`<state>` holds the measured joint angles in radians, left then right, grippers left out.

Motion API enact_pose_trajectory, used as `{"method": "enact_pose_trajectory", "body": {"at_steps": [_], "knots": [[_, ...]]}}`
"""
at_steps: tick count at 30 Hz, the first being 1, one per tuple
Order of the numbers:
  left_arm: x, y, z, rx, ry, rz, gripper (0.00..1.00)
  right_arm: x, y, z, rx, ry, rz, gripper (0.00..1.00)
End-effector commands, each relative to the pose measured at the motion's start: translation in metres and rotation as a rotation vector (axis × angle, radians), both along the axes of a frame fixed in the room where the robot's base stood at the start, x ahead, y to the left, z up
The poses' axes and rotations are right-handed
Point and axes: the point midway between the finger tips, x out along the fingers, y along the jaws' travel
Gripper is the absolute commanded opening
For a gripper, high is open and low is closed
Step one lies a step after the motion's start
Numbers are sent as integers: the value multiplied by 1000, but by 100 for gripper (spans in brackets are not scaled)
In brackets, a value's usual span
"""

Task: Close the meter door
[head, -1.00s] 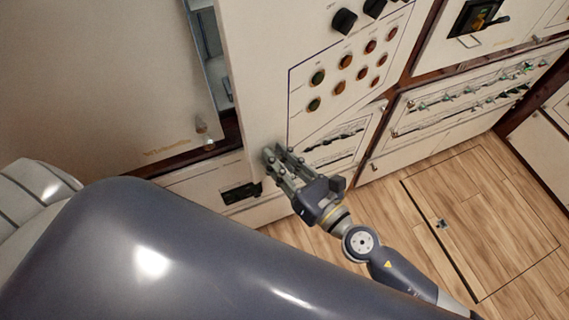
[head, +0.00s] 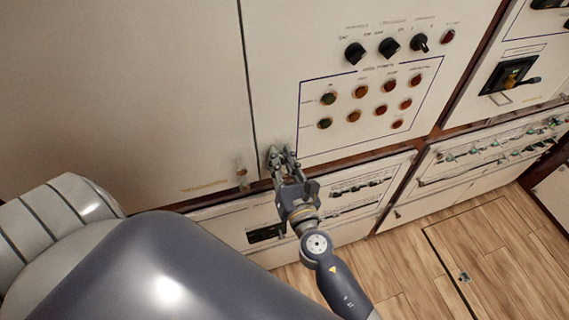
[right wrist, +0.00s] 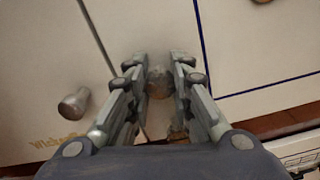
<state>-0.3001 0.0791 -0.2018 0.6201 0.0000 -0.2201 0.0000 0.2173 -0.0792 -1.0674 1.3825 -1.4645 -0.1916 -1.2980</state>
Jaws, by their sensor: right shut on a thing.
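The meter door (head: 375,125) is the pale panel with black rotary switches, several red, orange and green buttons and a blue outline. In the head view it stands about flush with the pale panel on its left, with only a thin dark seam between them. My right gripper (head: 281,157) is at the door's lower left corner. In the right wrist view its fingers close around a round metal knob (right wrist: 159,84) on the meter door, partly hidden by the fingers. My left gripper is not in view.
The left panel (head: 130,90) has its own knob (head: 241,174), close to my right gripper. Below are lower cabinet panels (head: 345,222). To the right is a breaker panel with a black switch (head: 508,76). The wooden floor (head: 430,262) is clear at lower right.

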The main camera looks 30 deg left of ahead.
Motion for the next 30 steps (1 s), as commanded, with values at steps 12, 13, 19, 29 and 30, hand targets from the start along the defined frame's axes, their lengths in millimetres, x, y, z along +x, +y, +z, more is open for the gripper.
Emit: {"method": "enact_pose_trajectory", "body": {"at_steps": [12,13,19,29,30], "knots": [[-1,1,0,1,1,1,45,4,4,9,11,-9,-5,0],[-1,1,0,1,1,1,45,4,4,9,12,-10,-6,0],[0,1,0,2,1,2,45,4,3,8,10,-9,-5,43],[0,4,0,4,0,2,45,2,3,4,5,-4,-4,43],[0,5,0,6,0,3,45,2,2,3,5,-4,-4,43]]}}
